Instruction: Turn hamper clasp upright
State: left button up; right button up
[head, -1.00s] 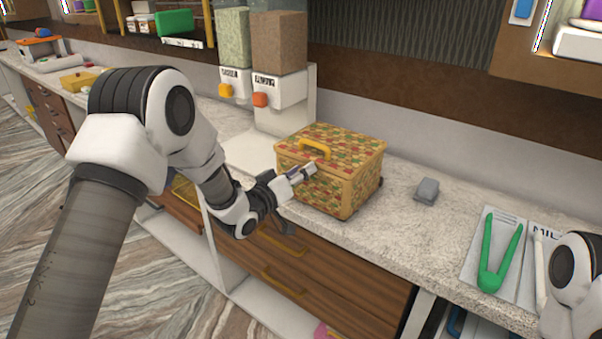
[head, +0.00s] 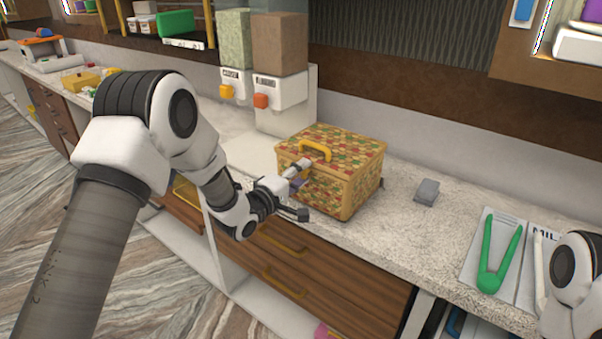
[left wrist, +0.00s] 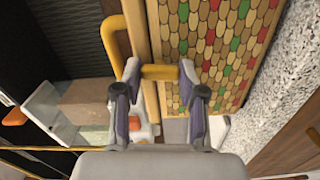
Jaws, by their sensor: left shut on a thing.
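The hamper (head: 345,185), a patterned box with a yellow lid handle (head: 316,150), stands on the counter. My left gripper (head: 298,178) is at its front face, near the lid seam, and hides the clasp in the head view. In the left wrist view, the yellow clasp (left wrist: 160,72) lies between the fingertips of my left gripper (left wrist: 160,75), which is shut on it. The clasp runs across the wooden lid seam there. The lid handle (left wrist: 110,42) rises beside the left fingertip. My right gripper is out of view; only part of that arm shows at the right edge.
Two dispensers (head: 280,92) stand behind the hamper, against the wall. A small grey block (head: 427,191) lies to its right. Green tongs (head: 497,265) lie on a pale sheet farther right. The counter between hamper and tongs is mostly clear.

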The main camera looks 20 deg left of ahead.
pick_arm(q)
jog(key=shift+f+n, duration=0.1)
jog(key=shift+n, duration=0.6)
jog(key=o, duration=1.2)
jog(key=shift+c, duration=0.2)
jog(key=shift+a, duration=0.1)
jog(key=shift+s, duration=0.15)
jog(key=v, duration=1.1)
jog(key=shift+s+a, duration=0.2)
jog(key=shift+s, duration=0.15)
